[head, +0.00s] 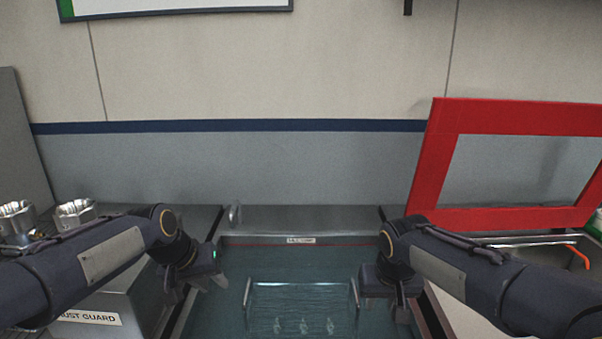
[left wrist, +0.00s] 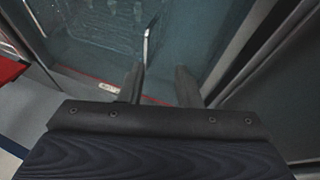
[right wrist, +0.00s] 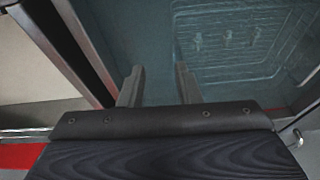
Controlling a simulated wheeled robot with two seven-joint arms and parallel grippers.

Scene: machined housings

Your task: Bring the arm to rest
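My left gripper (head: 192,285) hangs over the left edge of a tank of bluish liquid. In the left wrist view its two fingers (left wrist: 160,85) stand apart with nothing between them. My right gripper (head: 388,300) hangs over the right edge of the same tank. In the right wrist view its two fingers (right wrist: 160,85) are also apart and empty. Both arms come in from the sides, bent down at the wrist. Neither gripper is seen touching anything.
The tank (head: 310,240) holds a submerged rack (head: 300,308). Metal housings (head: 75,214) stand at the left, behind a grey box labelled as a guard (head: 125,295). A red frame (head: 430,165) stands at the right, by a metal tray (head: 520,240) with an orange hook (head: 578,252).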

